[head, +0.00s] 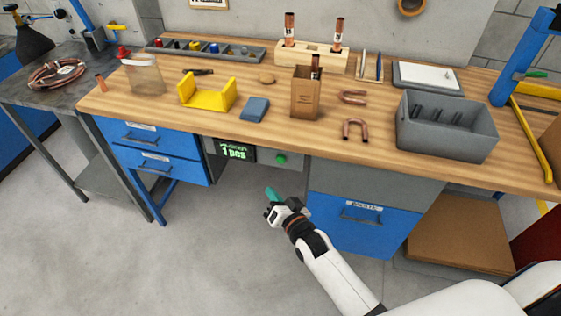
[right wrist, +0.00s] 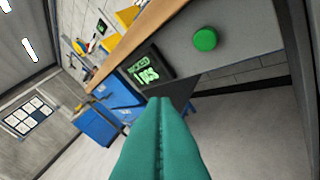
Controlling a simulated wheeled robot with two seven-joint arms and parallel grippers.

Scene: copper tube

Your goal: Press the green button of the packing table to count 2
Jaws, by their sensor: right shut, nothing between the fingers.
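The green button (head: 281,159) sits on a grey panel under the front edge of the packing table (head: 230,130). To its left is a counter display (head: 236,152) that reads "1 pcs" in green. In the right wrist view the round green button (right wrist: 205,39) is at the upper right, and the display (right wrist: 150,74) is left of it. My right gripper (head: 271,193) is shut and empty, below and in front of the button, apart from it. Its teal fingers (right wrist: 160,140) lie together in the right wrist view. My left gripper is not in view.
The tabletop holds a yellow cradle (head: 208,95), a cardboard box (head: 305,98), copper bends (head: 355,129) and a grey bin (head: 447,128). Blue drawers (head: 150,145) and a blue cabinet (head: 362,222) flank the panel. The floor in front is clear.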

